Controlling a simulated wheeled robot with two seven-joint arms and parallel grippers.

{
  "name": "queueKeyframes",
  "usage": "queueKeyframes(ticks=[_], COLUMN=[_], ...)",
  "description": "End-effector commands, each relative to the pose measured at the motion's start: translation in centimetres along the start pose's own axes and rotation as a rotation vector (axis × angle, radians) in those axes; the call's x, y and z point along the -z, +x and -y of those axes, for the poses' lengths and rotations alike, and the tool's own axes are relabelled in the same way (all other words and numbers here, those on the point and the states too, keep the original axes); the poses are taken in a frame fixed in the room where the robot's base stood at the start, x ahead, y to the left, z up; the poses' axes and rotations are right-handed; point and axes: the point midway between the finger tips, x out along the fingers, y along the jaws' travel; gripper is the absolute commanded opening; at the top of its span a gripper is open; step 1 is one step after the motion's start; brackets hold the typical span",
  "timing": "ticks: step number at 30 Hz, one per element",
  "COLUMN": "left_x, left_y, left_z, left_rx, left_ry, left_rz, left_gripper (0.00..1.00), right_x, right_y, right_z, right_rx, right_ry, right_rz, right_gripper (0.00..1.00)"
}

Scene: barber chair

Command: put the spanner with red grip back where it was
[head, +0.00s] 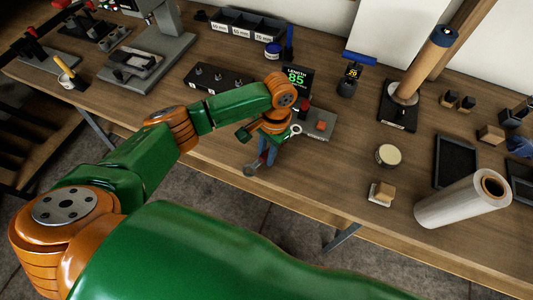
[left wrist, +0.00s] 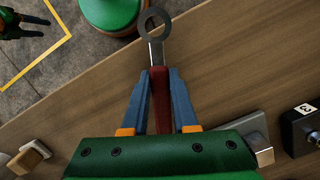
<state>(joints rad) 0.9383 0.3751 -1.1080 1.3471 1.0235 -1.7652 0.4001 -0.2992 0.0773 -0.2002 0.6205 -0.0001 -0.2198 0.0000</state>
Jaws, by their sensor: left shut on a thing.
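The spanner with the red grip (left wrist: 158,95) is held between the blue fingers of my left gripper (left wrist: 160,72). Its dark ring end (left wrist: 155,22) sticks out beyond the fingertips, and its far end is hidden by the gripper body. In the head view my left gripper (head: 264,158) points down near the front edge of the workbench, with the spanner's ring end (head: 250,170) below the fingers.
The wooden workbench (head: 340,195) carries a green-lit length display (head: 296,78) and a grey device with a red button (head: 320,124) close by. A black rack (head: 215,78) stands behind my arm.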

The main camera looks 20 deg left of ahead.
Motion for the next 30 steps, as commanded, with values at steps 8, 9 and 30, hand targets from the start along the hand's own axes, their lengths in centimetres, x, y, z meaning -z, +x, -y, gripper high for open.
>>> queueKeyframes(ticks=[8,9,30], left_x=[0.0,0.1,0.1], left_y=[0.2,0.3,1.5], left_z=[0.0,0.0,-0.2], left_rx=[0.0,0.0,-0.003], left_ry=[0.0,-0.001,0.001], left_rz=[-0.001,0.0,0.004], left_gripper=[0.0,0.0,0.57], right_x=[-0.1,-0.1,-0.2], right_y=[0.0,0.0,0.2], right_z=[-0.1,-0.2,-0.2], right_rx=[-0.002,-0.003,-0.004], right_ry=[-0.001,-0.001,-0.001], right_rz=[0.001,0.002,0.003], right_gripper=[0.5,0.5,0.5])
